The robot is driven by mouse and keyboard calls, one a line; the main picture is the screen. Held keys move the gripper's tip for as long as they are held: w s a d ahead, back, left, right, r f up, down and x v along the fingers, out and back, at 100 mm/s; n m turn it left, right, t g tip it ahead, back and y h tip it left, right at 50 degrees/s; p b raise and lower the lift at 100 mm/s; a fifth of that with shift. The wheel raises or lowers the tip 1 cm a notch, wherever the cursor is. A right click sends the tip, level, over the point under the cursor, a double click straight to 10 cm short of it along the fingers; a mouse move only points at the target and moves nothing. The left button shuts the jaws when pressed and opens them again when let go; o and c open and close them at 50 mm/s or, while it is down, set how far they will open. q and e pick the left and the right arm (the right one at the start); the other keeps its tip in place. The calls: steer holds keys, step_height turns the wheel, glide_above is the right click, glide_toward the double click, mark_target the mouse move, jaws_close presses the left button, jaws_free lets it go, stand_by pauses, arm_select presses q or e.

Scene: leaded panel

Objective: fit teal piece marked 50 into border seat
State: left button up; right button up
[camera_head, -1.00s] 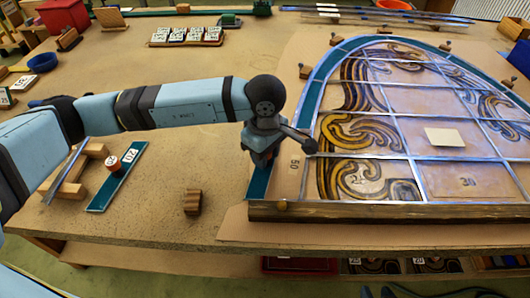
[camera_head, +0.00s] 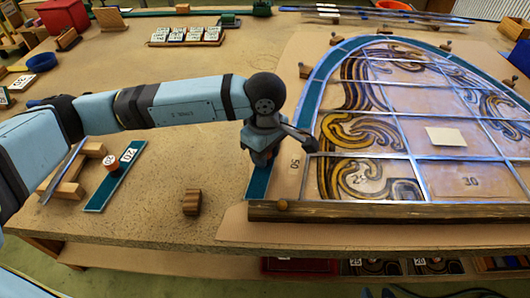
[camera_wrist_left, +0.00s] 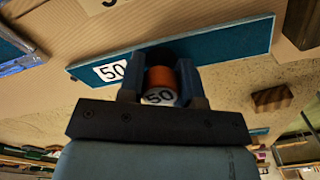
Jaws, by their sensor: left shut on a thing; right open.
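My left gripper (camera_head: 262,160) is shut on the knob of the teal piece marked 50 (camera_head: 259,184). The left wrist view shows this long straight strip (camera_wrist_left: 220,45), its white 50 label, and the orange-brown knob (camera_wrist_left: 161,78) between the fingers. The strip is just left of the border seat (camera_head: 293,178), a bare stretch marked 50 at the panel's lower left, below the curved teal border (camera_head: 312,95). The strip is apart from the leaded panel. Whether it touches the board below cannot be told. The arm hides its upper part in the head view. My right gripper is not in view.
A wooden bar (camera_head: 390,212) runs along the panel's near edge. Another knobbed teal strip (camera_head: 118,182) lies at left beside a wooden rack (camera_head: 70,188). A small wooden block (camera_head: 191,202) stands near the table's front edge. Wooden stops (camera_head: 305,71) edge the panel.

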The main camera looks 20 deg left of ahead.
mark_target(294, 164)
arm_select(q)
steer(key=shift+b, duration=0.55)
arm_select(e)
steer(key=shift+f, duration=0.55)
arm_select(q)
steer(key=shift+w+d+b, duration=0.3)
steer(key=shift+d+b, duration=0.15)
steer(key=shift+d, duration=0.65)
steer(key=shift+w+d+b, duration=0.35)
steer(key=shift+d+b, duration=0.05)
steer(key=shift+d, duration=0.65)
steer(key=shift+w+d+b, duration=0.3)
steer(key=shift+d+b, duration=0.15)
steer(key=shift+d, duration=0.65)
arm_select(e)
steer(key=shift+w+f, duration=0.2)
steer(key=shift+f, duration=0.35)
arm_select(q)
steer(key=o, duration=1.1)
steer(key=shift+c, duration=0.2)
arm_select(e)
steer(key=shift+r, duration=0.1)
arm_select(q)
step_height(294, 164, up, 2)
steer(key=shift+r, duration=0.1)
step_height(294, 164, up, 12)
steer(key=p, duration=0.1)
arm_select(e)
steer(key=shift+s+a+r, duration=0.1)
steer(key=shift+r, duration=0.55)
